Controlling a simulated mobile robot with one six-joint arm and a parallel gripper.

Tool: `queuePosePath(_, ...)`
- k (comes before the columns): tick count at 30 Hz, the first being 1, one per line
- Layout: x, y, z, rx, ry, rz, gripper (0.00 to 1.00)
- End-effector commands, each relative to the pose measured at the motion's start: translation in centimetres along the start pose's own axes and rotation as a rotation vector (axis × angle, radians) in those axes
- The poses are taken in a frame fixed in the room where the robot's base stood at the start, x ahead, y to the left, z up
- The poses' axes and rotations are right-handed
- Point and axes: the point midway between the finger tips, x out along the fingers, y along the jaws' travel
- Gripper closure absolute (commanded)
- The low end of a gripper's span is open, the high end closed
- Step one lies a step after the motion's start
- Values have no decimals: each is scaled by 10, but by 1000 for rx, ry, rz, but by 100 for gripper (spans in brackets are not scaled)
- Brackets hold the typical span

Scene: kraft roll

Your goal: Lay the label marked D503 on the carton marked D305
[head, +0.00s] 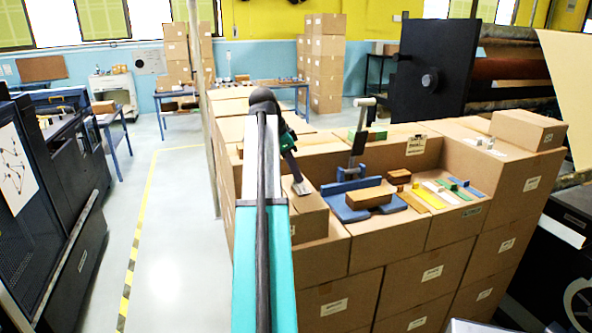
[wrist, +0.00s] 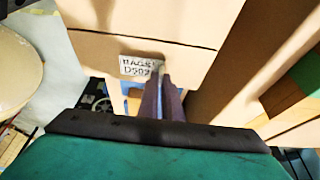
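My gripper (head: 297,172) hangs above a raised carton (head: 308,222) left of the recessed work area. In the wrist view its dark fingers (wrist: 161,78) are close together, with a small grey label (wrist: 141,67) at their tips. The label's print seems to read D503, its last digit blurred. The fingers appear shut on its right end. Behind it is a plain brown carton face (wrist: 150,30); I cannot tell whether the label touches it. In the head view, carton markings are too small to read, so I cannot pick out D305.
A blue tray (head: 345,210) with a brown block (head: 369,197) stands right of my gripper, beside a post-like tool (head: 359,142). Yellow, white and green strips lie further right. A printed tag (head: 416,145) is on a carton behind. Open floor (head: 170,230) lies left.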

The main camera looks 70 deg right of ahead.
Motion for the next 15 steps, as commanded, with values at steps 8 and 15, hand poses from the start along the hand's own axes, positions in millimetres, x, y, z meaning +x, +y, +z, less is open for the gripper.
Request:
queuePosePath(8, 3, 0, 1, 0, 0, 0, 100)
queuePosePath(15, 6, 0, 3, 0, 0, 0, 100)
